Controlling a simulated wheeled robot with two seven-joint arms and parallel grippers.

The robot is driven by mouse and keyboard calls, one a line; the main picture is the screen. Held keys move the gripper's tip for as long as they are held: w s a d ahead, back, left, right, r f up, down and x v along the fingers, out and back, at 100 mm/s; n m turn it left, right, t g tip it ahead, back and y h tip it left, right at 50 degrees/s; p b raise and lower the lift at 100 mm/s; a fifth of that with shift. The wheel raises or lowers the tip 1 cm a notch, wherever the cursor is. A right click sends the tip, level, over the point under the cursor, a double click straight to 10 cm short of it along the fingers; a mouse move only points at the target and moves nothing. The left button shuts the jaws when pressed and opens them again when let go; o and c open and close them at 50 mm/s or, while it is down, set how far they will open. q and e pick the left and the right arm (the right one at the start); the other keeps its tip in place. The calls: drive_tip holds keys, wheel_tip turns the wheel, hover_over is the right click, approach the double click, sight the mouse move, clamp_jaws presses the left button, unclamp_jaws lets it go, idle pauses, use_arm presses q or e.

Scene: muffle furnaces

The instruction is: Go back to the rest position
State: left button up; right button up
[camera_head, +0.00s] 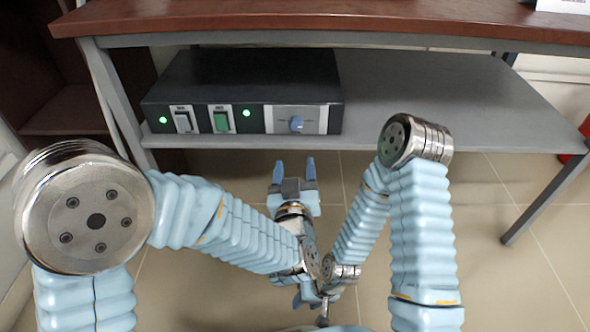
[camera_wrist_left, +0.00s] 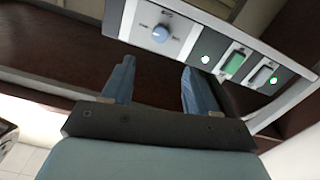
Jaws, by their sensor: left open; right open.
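My left gripper (camera_head: 294,168) is open and empty, in front of and below the control box's shelf. Its two blue fingers point toward the shelf. In the left wrist view the left gripper (camera_wrist_left: 157,68) shows its fingers spread with nothing between them. My right gripper (camera_head: 310,298) is lower in the head view, close below the left wrist. It is mostly hidden by the arm links, and no object shows in it.
A dark control box (camera_head: 245,80) with green lights, switches and a blue knob (camera_head: 296,123) sits on the grey shelf (camera_head: 430,95) under a brown tabletop (camera_head: 330,22). A table leg (camera_head: 545,200) stands at right. Tiled floor (camera_head: 500,270) is clear at right.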

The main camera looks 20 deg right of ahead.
use_arm(q)
drive_tip(key=a+f+n+g+y+p, duration=0.1)
drive_tip(key=a+f+g+p, duration=0.3)
drive_tip(key=a+f, duration=0.5)
drive_tip(key=a+f+g+p, duration=0.2)
drive_tip(key=a+f+g, duration=0.35)
drive_tip(key=f, duration=0.55)
drive_tip(key=s+a+f+n+g+p, duration=0.1)
drive_tip(key=s+a+f+g, duration=0.2)
drive_tip(key=s, duration=0.4)
drive_tip(key=s+a+f+n+g+p, duration=0.1)
drive_tip(key=s+a+f+g, duration=0.3)
drive_tip(key=s+a, duration=0.3)
drive_tip(key=shift+s+a+f, duration=0.2)
drive_tip(key=shift+s+f, duration=0.25)
drive_tip(key=shift+f, duration=0.3)
drive_tip(key=shift+w, duration=0.1)
